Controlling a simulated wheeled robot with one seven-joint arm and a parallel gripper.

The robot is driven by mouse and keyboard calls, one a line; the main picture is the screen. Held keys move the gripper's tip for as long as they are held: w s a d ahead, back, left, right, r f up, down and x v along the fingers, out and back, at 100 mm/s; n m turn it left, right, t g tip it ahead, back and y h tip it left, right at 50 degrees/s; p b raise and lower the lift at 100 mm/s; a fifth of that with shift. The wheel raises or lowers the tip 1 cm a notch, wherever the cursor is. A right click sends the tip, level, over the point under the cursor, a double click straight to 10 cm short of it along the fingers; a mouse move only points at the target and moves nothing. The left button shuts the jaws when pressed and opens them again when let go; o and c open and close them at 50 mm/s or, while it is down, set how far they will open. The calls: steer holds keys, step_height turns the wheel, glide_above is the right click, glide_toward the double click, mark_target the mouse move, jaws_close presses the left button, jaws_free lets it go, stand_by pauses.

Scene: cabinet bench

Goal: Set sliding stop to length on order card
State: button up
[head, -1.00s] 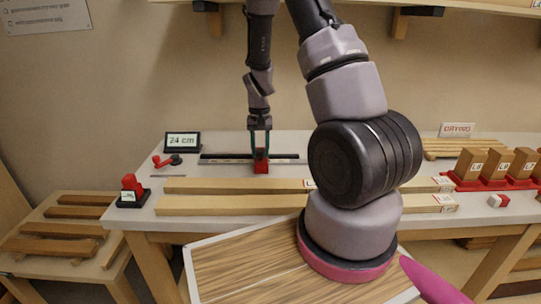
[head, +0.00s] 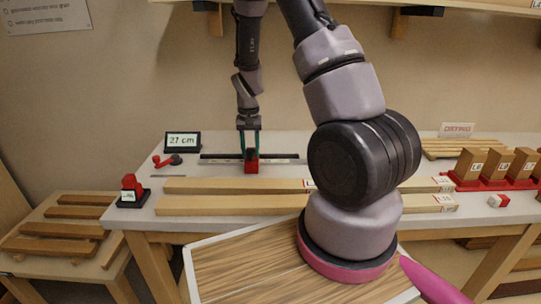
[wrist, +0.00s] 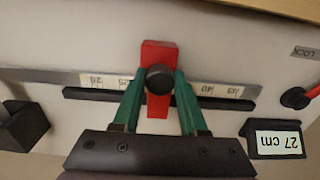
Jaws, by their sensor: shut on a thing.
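The red sliding stop (head: 251,166) sits on the dark rail (head: 221,157) at the back of the bench. My gripper (head: 250,153) is shut on the stop's dark round knob, one green finger on each side. In the wrist view the stop (wrist: 156,108) lies across the scale strip, and my gripper (wrist: 159,78) holds the knob. A small black display (head: 182,141) reads 27 cm; it also shows in the wrist view (wrist: 276,139). A red lever (wrist: 299,97) lies near a LOCK label (wrist: 305,52). I cannot make out an order card for certain.
Long wooden boards (head: 235,186) lie in front of the rail. A red-topped black block (head: 131,190) stands at the bench's left end. Labelled wooden blocks (head: 497,163) stand in red holders at right. A sign (head: 45,17) hangs on the wall, unreadable.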

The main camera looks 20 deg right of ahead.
steer(key=shift+w+a, duration=0.3)
steer(key=shift+a, duration=0.4)
steer(key=shift+w+a, duration=0.3)
steer(key=shift+a, duration=0.35)
steer(key=o, duration=1)
steer(key=shift+r, duration=0.1)
step_height(320, 180, up, 9)
steer(key=shift+f, duration=0.1)
steer(key=shift+s, duration=0.1)
